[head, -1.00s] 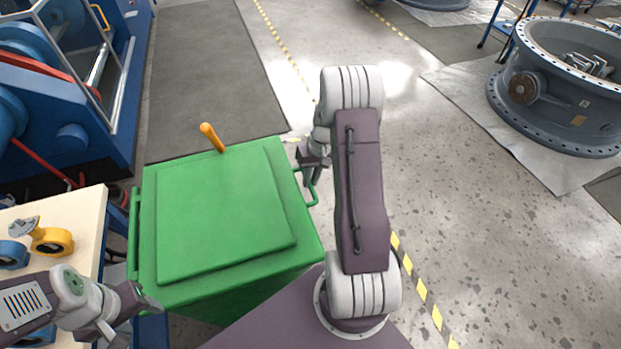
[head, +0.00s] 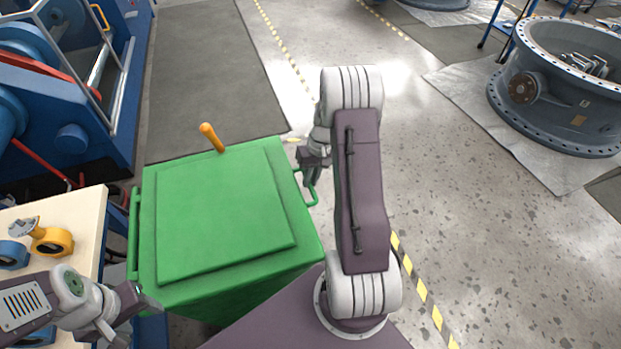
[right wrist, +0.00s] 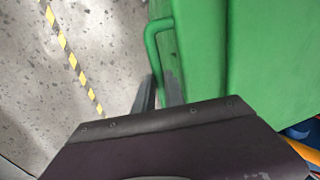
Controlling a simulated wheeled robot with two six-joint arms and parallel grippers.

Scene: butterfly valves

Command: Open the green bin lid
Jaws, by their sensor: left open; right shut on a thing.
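The green bin (head: 240,295) stands in front of me, and its green lid (head: 225,215) lies flat and closed on top. A green loop handle (head: 314,196) sticks out from the bin's right side; it also shows in the right wrist view (right wrist: 151,38). My right gripper (head: 311,178) is at this handle and shut on it. Its dark fingers also show beside the bin wall in the right wrist view (right wrist: 158,95); the wrist housing hides part of the grip. My left gripper (head: 133,318) is open and empty, near the bin's front left corner.
An orange lever (head: 212,137) rises behind the lid. The floor right of the bin is clear up to a large grey valve (head: 560,90).

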